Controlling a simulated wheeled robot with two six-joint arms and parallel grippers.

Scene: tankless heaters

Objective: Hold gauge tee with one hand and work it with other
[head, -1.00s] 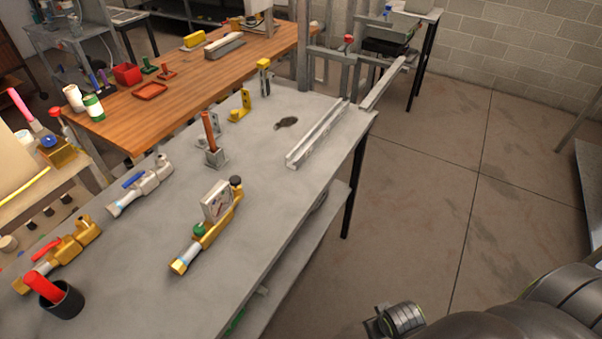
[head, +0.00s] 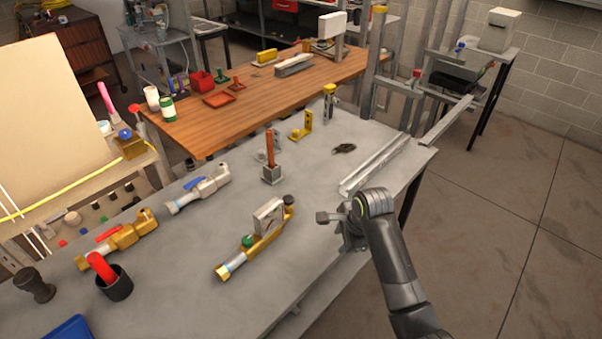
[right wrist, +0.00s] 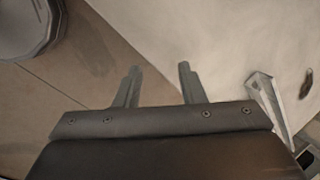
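The gauge tee (head: 262,246) lies on the grey table (head: 330,180). It is a brass body with a square white-faced gauge, a green knob, a dark cap at its far end and a silver and blue near end. My right gripper (head: 322,217) is over the table's right edge, to the right of the gauge tee and apart from it. In the right wrist view its two fingers (right wrist: 157,68) are spread with nothing between them. The gauge tee is not in the right wrist view. My left gripper is not in view.
A silver valve (head: 197,188) and a brass red-handled valve (head: 118,238) lie left of the gauge tee. A dark cup (head: 116,288) stands nearer. A block with a copper rod (head: 271,172) and a metal channel (head: 375,165) are farther back. Bare tabletop surrounds the gauge tee.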

